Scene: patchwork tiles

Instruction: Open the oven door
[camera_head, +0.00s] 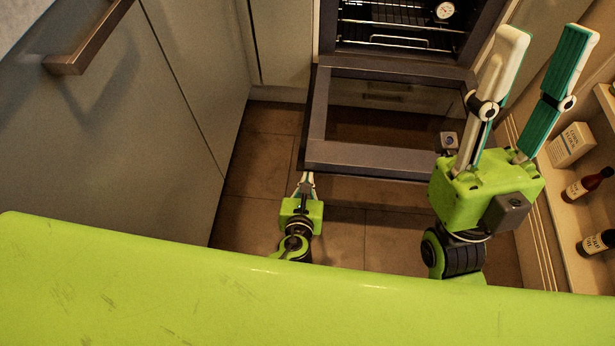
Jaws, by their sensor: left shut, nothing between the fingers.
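The oven (397,52) is at the top middle, with wire racks and a round dial inside. Its dark-framed oven door (375,155) with a glass window is hinged down and open, lying out toward me over the floor. My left gripper (307,176) is small in view, at the door's near left corner, with its fingers shut and nothing between them. I cannot tell whether its fingertips touch the door. My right gripper (547,35) is raised at the right, near the door's right side, with its two long fingers spread apart and empty.
A grey cabinet with a bar handle (75,62) stands at the left. Shelves at the right hold a white carton (571,146) and dark bottles (588,184). Tiled floor (255,165) is clear left of the door. My green body fills the bottom.

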